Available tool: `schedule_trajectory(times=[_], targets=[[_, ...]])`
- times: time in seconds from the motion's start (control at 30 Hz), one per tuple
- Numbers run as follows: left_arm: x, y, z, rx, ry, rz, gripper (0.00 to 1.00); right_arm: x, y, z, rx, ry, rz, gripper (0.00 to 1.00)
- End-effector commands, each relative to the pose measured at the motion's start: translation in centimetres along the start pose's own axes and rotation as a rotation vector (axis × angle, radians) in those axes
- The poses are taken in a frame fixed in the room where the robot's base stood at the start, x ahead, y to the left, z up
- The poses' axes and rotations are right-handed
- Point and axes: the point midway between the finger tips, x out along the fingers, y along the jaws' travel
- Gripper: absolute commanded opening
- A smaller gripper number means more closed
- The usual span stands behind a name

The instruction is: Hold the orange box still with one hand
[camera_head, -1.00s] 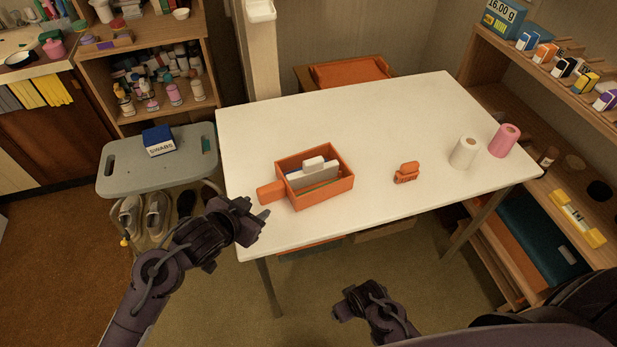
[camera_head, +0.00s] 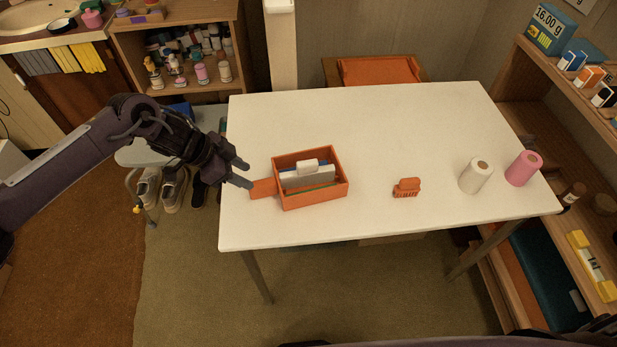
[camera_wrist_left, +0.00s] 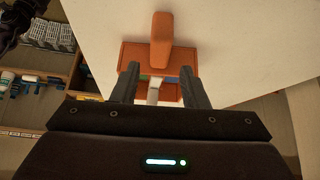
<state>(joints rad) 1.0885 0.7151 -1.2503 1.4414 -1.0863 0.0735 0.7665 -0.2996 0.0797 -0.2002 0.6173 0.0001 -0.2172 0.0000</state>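The orange box (camera_head: 312,198) stands near the left front part of the white table, its handle (camera_head: 264,188) pointing left. It holds a white-topped item (camera_head: 308,167) and some flat blue, grey and green things. My left gripper (camera_head: 246,174) is open, its two fingers apart just left of the handle's end; I cannot tell if they touch it. In the left wrist view, the open fingers (camera_wrist_left: 160,78) show with the orange box (camera_wrist_left: 133,53) and its handle (camera_wrist_left: 162,38) in front of the camera. My right gripper is out of view.
On the white table (camera_head: 390,120) stand an orange stamp-like object (camera_head: 407,187), a white roll (camera_head: 476,176) and a pink roll (camera_head: 523,169). An orange-seated chair (camera_head: 378,71) is behind. Shelves flank both sides. The table's back half is clear.

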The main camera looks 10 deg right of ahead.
Motion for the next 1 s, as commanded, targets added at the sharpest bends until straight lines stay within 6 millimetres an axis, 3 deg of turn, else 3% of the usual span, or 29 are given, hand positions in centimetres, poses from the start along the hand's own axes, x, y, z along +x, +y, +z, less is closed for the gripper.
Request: schedule_trajectory(times=[0.57,1.0], targets=[[5.8,0.0,0.2,0.004,0.001,-0.001,0.40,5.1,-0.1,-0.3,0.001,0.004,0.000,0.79],[7.4,0.0,0.0,0.004,0.002,-0.002,0.40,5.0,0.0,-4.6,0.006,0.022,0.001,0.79]])
